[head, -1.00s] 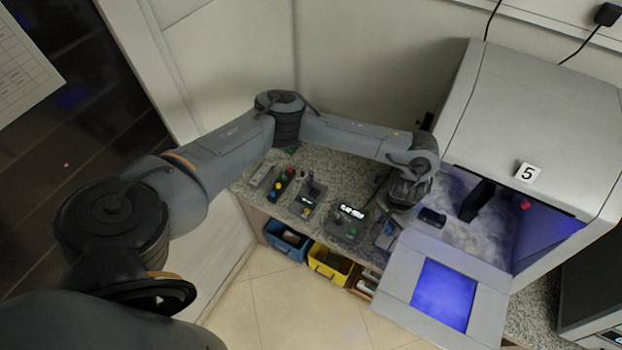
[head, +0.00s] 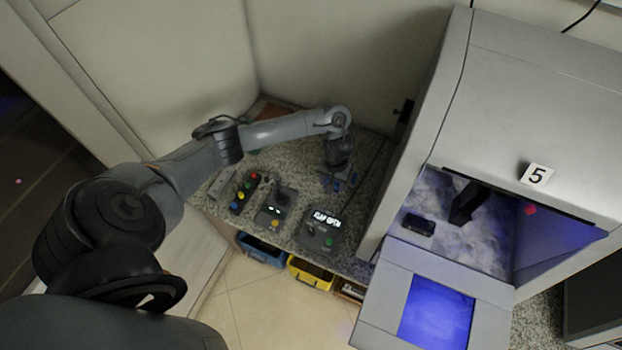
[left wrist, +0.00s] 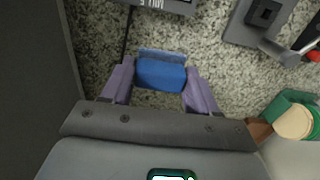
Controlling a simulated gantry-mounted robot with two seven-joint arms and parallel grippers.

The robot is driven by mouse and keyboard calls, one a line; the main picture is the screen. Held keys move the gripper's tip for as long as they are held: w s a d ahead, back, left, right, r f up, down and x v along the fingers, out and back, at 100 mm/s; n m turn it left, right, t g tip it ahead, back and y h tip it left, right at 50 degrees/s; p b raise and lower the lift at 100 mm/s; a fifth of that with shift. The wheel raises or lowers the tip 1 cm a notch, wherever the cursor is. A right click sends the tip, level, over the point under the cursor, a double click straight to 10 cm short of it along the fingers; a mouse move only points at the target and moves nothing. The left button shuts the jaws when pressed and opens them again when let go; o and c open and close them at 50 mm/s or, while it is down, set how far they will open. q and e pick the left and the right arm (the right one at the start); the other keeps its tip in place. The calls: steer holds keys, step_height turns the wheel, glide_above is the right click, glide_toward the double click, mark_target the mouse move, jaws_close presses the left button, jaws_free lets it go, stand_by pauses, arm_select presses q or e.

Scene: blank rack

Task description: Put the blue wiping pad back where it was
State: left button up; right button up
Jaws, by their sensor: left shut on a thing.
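The blue wiping pad (left wrist: 161,73) sits between the two purple fingers of my left gripper (left wrist: 158,80) in the left wrist view. The gripper is shut on it, with speckled countertop showing around it. In the head view my left gripper (head: 337,182) points down over the back part of the counter, behind the control boxes, and only small blue bits show at its tip. I cannot tell whether the pad touches the counter. My right gripper is not in view.
The counter holds a FLAP OPEN box (head: 322,233), a joystick box (head: 274,208) and a coloured-button box (head: 243,193). The grey cabinet (head: 540,90) marked 5 stands right, its flap (head: 380,310) lowered and a black block (head: 418,224) inside. A green and beige round item (left wrist: 292,120) lies near the gripper.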

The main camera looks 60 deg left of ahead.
arm_select(q)
steer(key=b, duration=0.5)
glide_above(309, 186)
steer(key=f, duration=0.6)
steer(key=shift+d, duration=0.4)
steer(key=shift+s+a+f, duration=0.1)
steer(key=shift+a+f, duration=0.05)
steer(key=shift+a, duration=0.3)
steer(key=shift+f+b, duration=0.95)
steer(key=shift+f, duration=1)
steer(key=shift+f, duration=0.1)
steer(key=o, duration=1)
